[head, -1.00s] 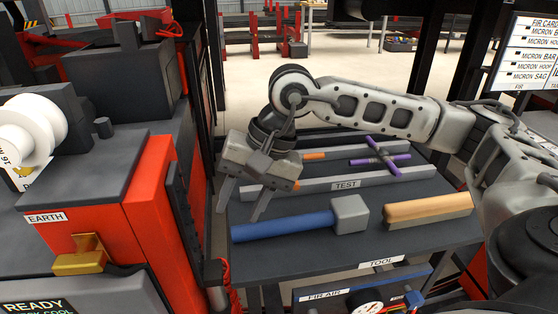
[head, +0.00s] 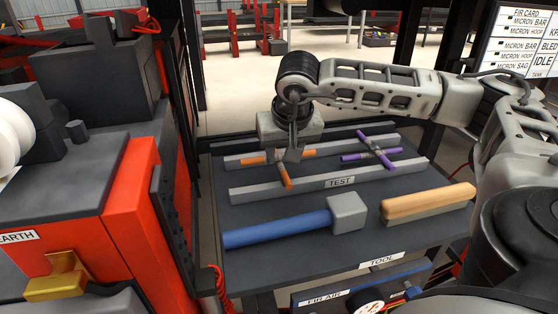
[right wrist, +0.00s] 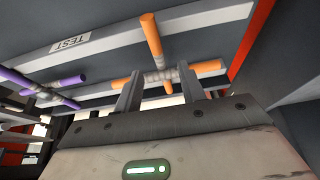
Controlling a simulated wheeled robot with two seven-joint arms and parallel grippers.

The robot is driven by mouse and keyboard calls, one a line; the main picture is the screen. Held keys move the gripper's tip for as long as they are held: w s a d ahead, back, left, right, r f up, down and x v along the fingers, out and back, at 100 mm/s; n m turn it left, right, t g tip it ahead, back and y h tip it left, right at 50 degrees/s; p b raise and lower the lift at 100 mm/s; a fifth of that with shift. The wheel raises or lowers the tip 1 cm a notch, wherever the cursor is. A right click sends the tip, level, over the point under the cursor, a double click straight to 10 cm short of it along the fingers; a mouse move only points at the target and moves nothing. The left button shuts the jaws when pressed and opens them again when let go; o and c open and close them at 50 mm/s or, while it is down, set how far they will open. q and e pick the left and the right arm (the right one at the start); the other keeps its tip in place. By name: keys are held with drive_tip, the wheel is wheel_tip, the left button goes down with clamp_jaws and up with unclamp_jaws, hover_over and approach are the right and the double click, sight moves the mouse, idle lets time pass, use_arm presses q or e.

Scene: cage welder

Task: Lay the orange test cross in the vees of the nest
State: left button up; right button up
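The orange test cross (head: 286,177) lies across the grey rails of the TEST rack (head: 400,172), to the left of a purple cross (head: 377,150). My right gripper (head: 294,155) is over the orange cross, pointing down, and hides its middle in the head view. In the right wrist view the gripper's two fingers (right wrist: 158,82) are apart, one on each side of the grey hub of the orange cross (right wrist: 152,38). I cannot tell whether they touch it. The nest with its vees cannot be made out. My left gripper is not in view.
A blue-handled hammer (head: 280,230) and a wooden-backed tool (head: 428,203) lie on the dark table (head: 300,258) in front of the rack. The red and grey machine (head: 130,205) stands close on the left, with a brass clamp (head: 57,278).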

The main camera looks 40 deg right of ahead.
sight(281, 165)
drive_tip(key=x, duration=0.3)
drive_tip(key=shift+w+d+f, duration=0.15)
drive_tip(key=shift+w+f, duration=0.05)
drive_tip(key=shift+f, duration=0.1)
clamp_jaws()
drive_tip(key=shift+r, duration=0.1)
